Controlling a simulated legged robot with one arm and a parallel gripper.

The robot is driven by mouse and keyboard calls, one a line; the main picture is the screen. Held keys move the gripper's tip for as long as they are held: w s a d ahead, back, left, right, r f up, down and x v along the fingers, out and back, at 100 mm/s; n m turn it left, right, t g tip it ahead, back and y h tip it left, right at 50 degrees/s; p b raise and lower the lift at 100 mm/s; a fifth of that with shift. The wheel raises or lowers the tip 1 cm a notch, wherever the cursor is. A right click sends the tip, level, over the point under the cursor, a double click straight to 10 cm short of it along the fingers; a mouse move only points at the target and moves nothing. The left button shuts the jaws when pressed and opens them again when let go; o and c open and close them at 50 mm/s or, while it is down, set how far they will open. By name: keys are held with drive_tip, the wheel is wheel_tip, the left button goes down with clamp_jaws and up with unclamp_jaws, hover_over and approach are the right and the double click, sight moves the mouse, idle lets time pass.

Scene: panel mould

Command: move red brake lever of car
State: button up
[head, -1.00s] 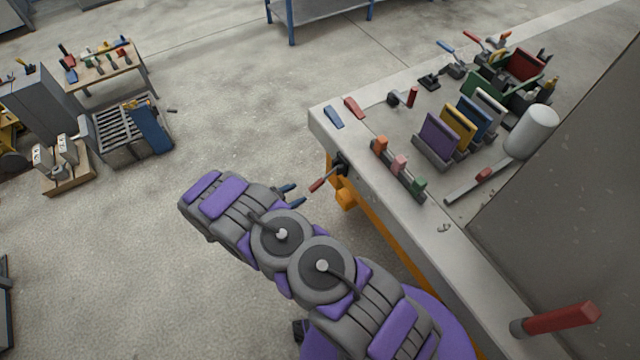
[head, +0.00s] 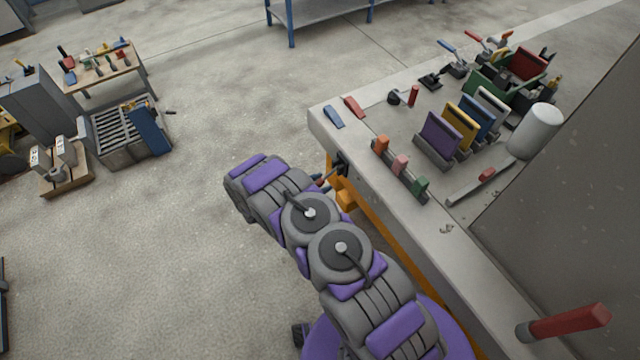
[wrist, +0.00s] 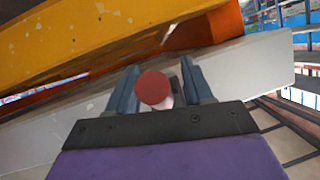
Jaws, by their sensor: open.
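A red-handled lever (wrist: 154,88) shows end-on in the wrist view, its round red end between the two blue-grey fingers of my gripper (wrist: 159,68). The fingers are open, one on each side, with gaps visible, and do not close on it. In the head view the dark mount of this lever (head: 342,162) is on the bench's left side, below the top. There my gripper (head: 321,182) reaches it, and my arm hides most of the fingers and the red handle. No car is visible.
The grey bench top (head: 330,122) carries coloured blocks, plates (head: 440,135) and a white cylinder (head: 536,131). An orange frame (wrist: 100,40) lies close in the wrist view.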

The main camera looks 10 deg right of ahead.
clamp_jaws()
idle(0.3)
drive_tip(key=shift+r, duration=0.15)
